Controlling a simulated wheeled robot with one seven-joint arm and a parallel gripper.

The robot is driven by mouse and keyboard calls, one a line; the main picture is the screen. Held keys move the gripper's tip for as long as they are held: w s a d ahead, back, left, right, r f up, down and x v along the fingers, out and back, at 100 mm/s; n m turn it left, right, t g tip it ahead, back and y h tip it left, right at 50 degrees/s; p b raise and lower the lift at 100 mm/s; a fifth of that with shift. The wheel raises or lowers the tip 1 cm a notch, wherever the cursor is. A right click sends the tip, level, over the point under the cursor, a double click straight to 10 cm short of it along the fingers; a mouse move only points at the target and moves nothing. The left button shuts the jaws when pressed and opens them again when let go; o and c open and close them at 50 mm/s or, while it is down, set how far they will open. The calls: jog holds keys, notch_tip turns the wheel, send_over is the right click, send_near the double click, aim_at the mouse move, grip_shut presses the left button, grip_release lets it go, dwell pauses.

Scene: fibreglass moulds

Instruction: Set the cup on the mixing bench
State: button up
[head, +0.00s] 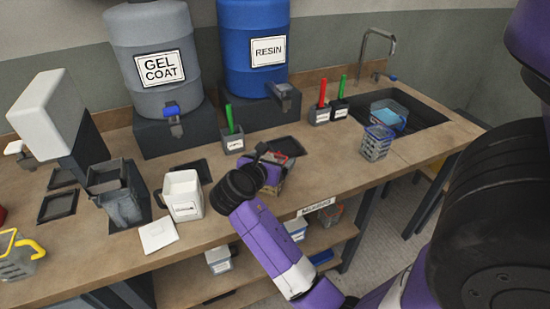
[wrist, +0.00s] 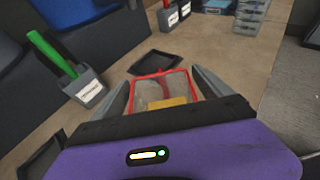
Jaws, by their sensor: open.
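A clear cup with a red rim (wrist: 160,74) stands on the bench in the wrist view, with something yellowish low inside or behind its wall. In the head view the cup (head: 287,161) is partly hidden behind my gripper (head: 268,172). My gripper (wrist: 160,88) is open, with one finger on each side of the cup; I cannot tell if either touches it. The wooden bench (head: 335,170) runs along the wall, with a label (head: 317,207) on its front edge, too small to read surely.
A dark flat tray (wrist: 155,63) lies just behind the cup. A holder with a green-handled tool (head: 233,140) is left of it, and a white jug (head: 181,195) is farther left. A blue-rimmed basket-like container (head: 376,143) stands right, near the sink (head: 410,110). Bench between is clear.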

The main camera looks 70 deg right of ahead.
jog(key=v, duration=1)
jog(key=shift+a, duration=0.2)
jog(key=shift+r, duration=0.1)
